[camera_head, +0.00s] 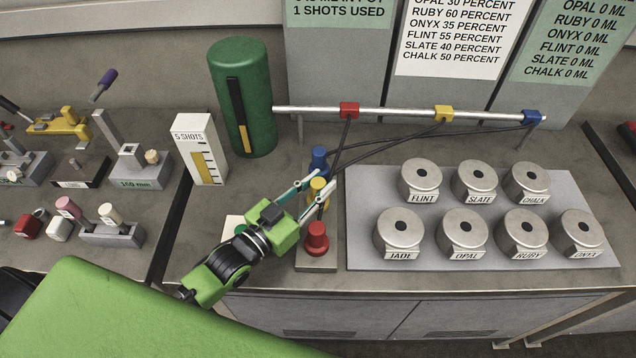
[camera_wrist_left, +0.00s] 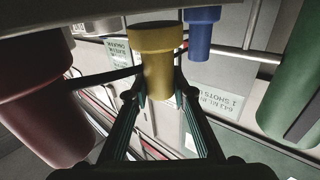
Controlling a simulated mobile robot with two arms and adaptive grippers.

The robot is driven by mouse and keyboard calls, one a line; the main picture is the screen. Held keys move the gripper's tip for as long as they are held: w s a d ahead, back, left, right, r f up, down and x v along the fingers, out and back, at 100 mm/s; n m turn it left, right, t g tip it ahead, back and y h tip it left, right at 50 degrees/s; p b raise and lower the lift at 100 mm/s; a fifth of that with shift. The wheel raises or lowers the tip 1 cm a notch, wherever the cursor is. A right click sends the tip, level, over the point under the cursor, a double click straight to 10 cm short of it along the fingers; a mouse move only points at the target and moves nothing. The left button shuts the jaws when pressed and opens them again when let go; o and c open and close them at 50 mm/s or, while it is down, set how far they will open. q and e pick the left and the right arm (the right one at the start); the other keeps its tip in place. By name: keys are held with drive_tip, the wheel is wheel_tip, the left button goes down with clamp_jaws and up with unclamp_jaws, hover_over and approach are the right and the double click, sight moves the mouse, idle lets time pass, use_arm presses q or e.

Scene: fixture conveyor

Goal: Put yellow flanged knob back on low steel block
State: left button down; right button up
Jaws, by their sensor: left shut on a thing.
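The yellow flanged knob (camera_head: 318,185) is between the fingertips of my left gripper (camera_head: 312,193) in the head view. In the left wrist view the yellow knob (camera_wrist_left: 158,60) is held between both fingers, its wide flange showing above them. A low steel block (camera_head: 316,264) lies under a row with a red knob (camera_head: 317,238) in front and a blue knob (camera_head: 319,158) behind. The yellow knob is between these two. My gripper and arm hide part of the block, and I cannot tell whether the yellow knob touches it. My right gripper is not in view.
A grey plate with several steel canisters (camera_head: 464,232) stands close on the right. Black hoses run from a steel rail (camera_head: 390,113) toward the knobs. A green cylinder (camera_head: 241,95) and a white shots gauge (camera_head: 199,148) stand at the back left.

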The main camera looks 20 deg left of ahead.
use_arm(q)
drive_tip(key=shift+f, duration=0.15)
idle(0.3)
drive_tip(key=c, duration=1.7)
unclamp_jaws()
drive_tip(key=shift+f, duration=0.15)
wheel_tip(320, 180, up, 10)
drive_tip(key=shift+r, duration=0.25)
